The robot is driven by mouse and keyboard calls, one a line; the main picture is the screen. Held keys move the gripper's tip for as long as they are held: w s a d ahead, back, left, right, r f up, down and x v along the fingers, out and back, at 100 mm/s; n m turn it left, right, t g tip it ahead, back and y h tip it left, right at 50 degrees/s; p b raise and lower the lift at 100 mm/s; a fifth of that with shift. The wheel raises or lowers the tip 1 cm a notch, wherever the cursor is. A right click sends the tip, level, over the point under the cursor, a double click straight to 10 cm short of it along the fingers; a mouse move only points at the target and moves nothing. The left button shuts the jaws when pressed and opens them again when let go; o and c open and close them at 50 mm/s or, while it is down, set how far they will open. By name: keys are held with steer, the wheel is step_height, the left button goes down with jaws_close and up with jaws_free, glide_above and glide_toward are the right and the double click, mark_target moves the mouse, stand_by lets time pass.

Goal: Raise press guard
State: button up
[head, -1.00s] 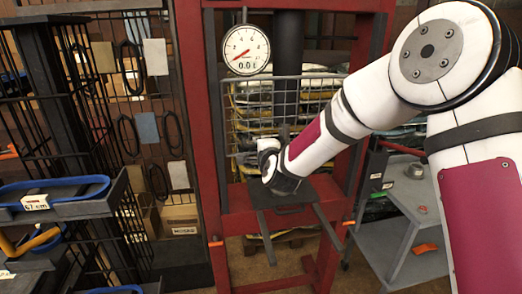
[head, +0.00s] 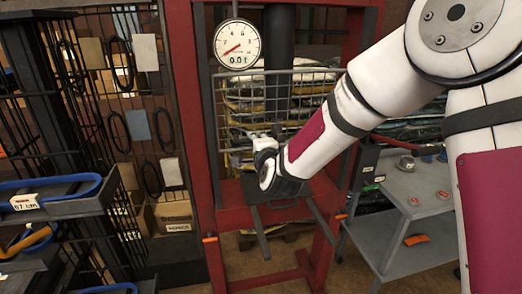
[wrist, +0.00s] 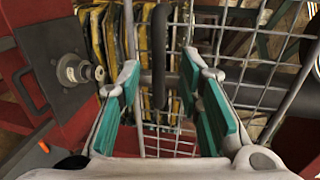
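The press guard (head: 232,108) is a grey wire mesh panel across the front of the red press frame (head: 184,100). It appears lowered, above the press bed. In the wrist view the mesh (wrist: 222,45) fills the background. A black upright bar (wrist: 160,50), apparently the guard's handle, lies between my open fingers as seen there; I cannot tell whether they touch it. My gripper (wrist: 160,85) has teal finger pads, spread apart. In the head view my gripper (head: 268,138) is at the guard's lower middle, its fingers mostly hidden by the wrist.
A round gauge (head: 237,44) hangs at the press top. A dark plate (head: 290,198) with two bars projects from the press below my wrist. A rack with trays (head: 50,200) stands at left, a grey cart (head: 415,205) at right.

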steer(key=v, duration=0.6)
steer(key=shift+s, duration=0.4)
steer(key=shift+d, duration=0.15)
steer(key=s+d+r+n+g+h, duration=0.2)
steer(key=s+d+r+n+g, duration=0.35)
steer(key=s+d+n, duration=0.6)
steer(key=s+d+n+g, duration=0.1)
steer(key=s+d, duration=0.2)
steer(key=s, duration=0.4)
steer(key=s+d+n+g+h, duration=0.1)
steer(key=s+d, duration=0.3)
steer(key=s, duration=0.3)
steer(key=s+d+r+n+g+h, duration=0.1)
steer(key=s+d+g, duration=0.1)
steer(key=s, duration=0.5)
steer(key=shift+s+d, duration=0.35)
steer(key=shift+d, duration=0.55)
steer(key=shift+r, duration=0.1)
